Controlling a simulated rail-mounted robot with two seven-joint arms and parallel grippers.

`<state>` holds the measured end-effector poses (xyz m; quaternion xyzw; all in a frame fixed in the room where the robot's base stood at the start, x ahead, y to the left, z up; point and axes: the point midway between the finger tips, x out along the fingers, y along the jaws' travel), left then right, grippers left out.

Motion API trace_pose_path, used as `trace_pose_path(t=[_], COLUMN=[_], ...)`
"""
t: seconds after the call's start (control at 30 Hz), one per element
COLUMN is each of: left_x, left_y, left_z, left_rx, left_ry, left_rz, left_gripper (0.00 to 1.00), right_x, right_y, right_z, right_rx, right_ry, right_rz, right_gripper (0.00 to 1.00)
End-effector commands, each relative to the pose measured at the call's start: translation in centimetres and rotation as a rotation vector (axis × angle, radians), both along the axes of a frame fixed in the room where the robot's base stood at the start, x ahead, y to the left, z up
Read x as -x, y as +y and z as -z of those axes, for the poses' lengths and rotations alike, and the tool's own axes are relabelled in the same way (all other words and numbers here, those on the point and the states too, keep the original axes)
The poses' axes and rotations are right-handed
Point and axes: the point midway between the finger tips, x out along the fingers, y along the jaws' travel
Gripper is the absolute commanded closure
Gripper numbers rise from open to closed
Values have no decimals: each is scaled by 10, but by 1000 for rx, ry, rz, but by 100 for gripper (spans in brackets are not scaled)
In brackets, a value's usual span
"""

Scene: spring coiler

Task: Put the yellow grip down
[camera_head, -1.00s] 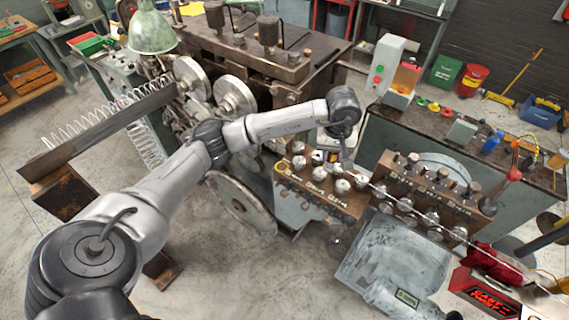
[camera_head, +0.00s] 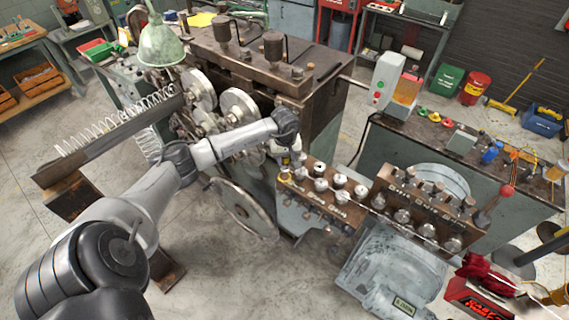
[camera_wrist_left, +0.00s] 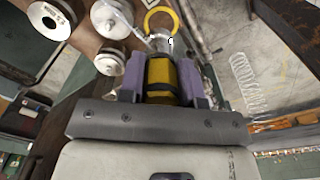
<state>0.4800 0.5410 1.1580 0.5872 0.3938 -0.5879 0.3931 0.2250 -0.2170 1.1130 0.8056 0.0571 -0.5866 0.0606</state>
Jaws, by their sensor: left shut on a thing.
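The yellow grip (camera_wrist_left: 160,76) is a short yellow cylinder with a dark band. In the left wrist view it sits between the two purple finger pads of my left gripper (camera_wrist_left: 162,82), which is shut on it. In the head view my left gripper (camera_head: 290,160) points down at the left end of the brown roller block (camera_head: 325,207); the grip is too small there to make out clearly. A yellow ring (camera_wrist_left: 162,20) shows just beyond the grip in the wrist view, with a metal piece between them. I cannot tell whether they touch. My right gripper is not in view.
The roller block carries several pale rollers (camera_wrist_left: 48,20) close to my left gripper. The coiler's large discs (camera_head: 238,107) and a handwheel (camera_head: 243,209) stand close to the arm. A bench (camera_head: 400,150) at the right holds small items. A coil spring (camera_head: 110,130) lies along a rail at left.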

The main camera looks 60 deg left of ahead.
Motion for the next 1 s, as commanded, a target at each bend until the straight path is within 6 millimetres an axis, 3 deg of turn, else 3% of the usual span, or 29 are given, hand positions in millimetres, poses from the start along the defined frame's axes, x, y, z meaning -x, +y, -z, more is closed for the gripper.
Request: trace_pose_path(t=[0.17, 0.5, 0.97, 1.0], left_x=[2, 1, 1, 1], left_y=[3, 3, 4, 3], left_z=[5, 40, 46, 45], left_rx=[2, 1, -1, -1], left_ry=[-1, -2, -3, -1], left_rz=[1, 0, 2, 1], left_gripper=[100, 100, 100, 64], right_x=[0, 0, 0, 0], right_y=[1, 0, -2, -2], right_z=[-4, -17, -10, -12], right_rx=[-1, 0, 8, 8], right_ry=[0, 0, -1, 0], right_rz=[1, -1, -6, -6], right_gripper=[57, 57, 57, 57])
